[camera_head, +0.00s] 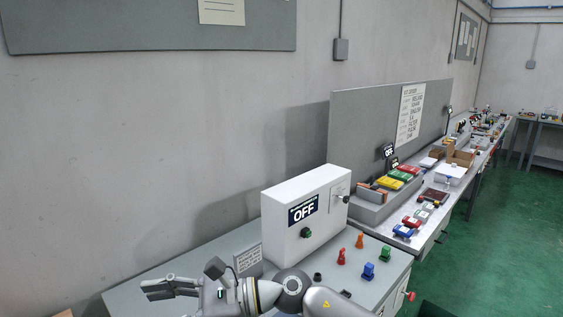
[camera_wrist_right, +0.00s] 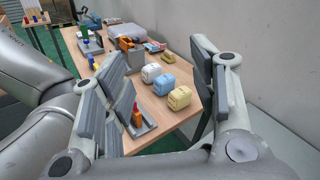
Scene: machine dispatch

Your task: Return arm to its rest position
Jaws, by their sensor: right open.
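My right gripper (camera_head: 158,289) reaches in at the bottom of the head view, its fingers pointing left over the near grey bench (camera_head: 135,294). It is open with nothing between its fingers. The right wrist view also shows this gripper (camera_wrist_right: 158,68), its two fingers spread wide. My right arm bends across the front of the bench below the white control box. Grey links of my own body fill the left side of the wrist view. My left gripper does not show in either view.
A white box with an OFF sign (camera_head: 301,227) stands behind the arm. A small sign (camera_head: 248,261) is near the wrist. A wooden table (camera_wrist_right: 150,104) with colored blocks (camera_wrist_right: 164,84) lies beyond the fingers.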

